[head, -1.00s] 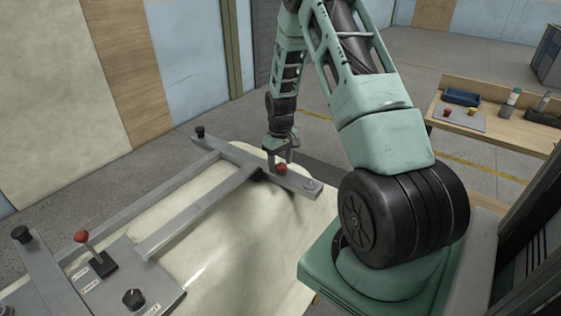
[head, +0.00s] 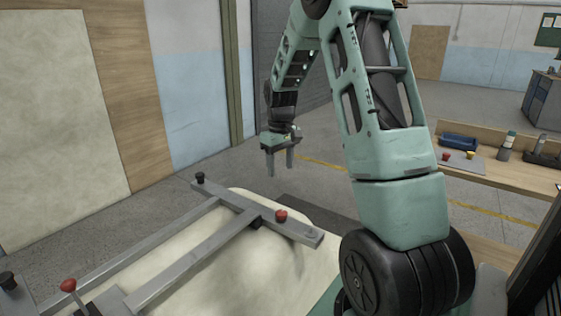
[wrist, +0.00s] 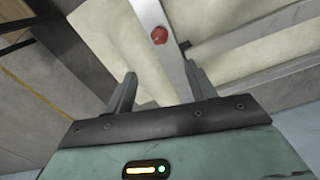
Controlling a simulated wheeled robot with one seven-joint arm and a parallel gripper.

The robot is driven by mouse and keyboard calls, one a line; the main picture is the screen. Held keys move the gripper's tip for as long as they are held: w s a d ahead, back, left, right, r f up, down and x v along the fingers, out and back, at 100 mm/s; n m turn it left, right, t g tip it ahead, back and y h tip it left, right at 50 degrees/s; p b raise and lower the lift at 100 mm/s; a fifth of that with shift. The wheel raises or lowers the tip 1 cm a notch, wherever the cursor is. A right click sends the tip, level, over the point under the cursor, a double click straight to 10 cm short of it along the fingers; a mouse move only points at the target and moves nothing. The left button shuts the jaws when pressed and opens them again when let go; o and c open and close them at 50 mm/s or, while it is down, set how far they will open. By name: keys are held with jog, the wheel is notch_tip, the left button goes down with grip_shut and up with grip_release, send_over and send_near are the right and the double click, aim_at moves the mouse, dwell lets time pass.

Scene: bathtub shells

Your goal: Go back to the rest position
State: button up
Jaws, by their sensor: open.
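My gripper (head: 281,167) hangs in the air above the far side of the bathtub shell, with its two fingers apart and nothing between them. A red knob (head: 281,216) sits on the grey metal crossbar (head: 300,232) of the frame over the shell. The gripper is above the knob and apart from it. In the wrist view my gripper (wrist: 160,92) shows open fingers, and the red knob (wrist: 159,35) lies beyond them on the bar. The cream shell (head: 215,260) lies under the frame.
A black knob (head: 200,178) stands at the bar's far end. A red-topped lever (head: 69,286) is at lower left. A wooden bench (head: 500,172) at right holds a blue tray (head: 458,142), red and yellow knobs and bottles. Open floor lies behind the shell.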

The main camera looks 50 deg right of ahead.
jog(key=shift+r, duration=0.8)
jog(key=shift+a, duration=0.1)
